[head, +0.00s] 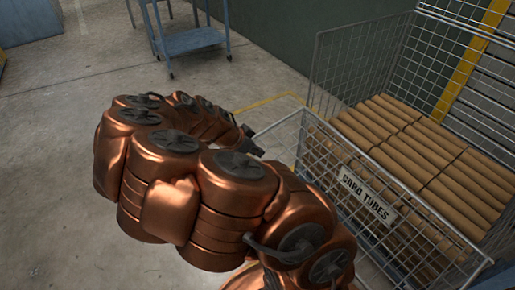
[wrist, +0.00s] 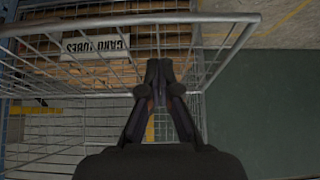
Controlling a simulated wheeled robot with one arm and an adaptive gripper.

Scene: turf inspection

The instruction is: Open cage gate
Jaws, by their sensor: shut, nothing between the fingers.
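A wire mesh cage holds brown card tubes (head: 430,145). Its front mesh panel, the gate (head: 330,165), carries a white "CARD TUBES" sign (head: 366,198) and has a grey metal top rail. A grey bar runs from the gate's left top corner toward my gripper (head: 256,150). In the wrist view the gate's frame (wrist: 215,17) crosses the top, with the sign (wrist: 95,43) upside down. My gripper (wrist: 158,68) is shut and empty, its tips over the mesh near the frame's corner. I cannot tell whether they touch it. Arm links hide part of the gate's lower left.
A blue trolley (head: 190,40) stands on the concrete floor at the back. The cage's tall mesh side (head: 345,70) rises near a dark green wall (head: 290,35). A yellow post (head: 470,65) stands behind the cage. The floor at left is clear.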

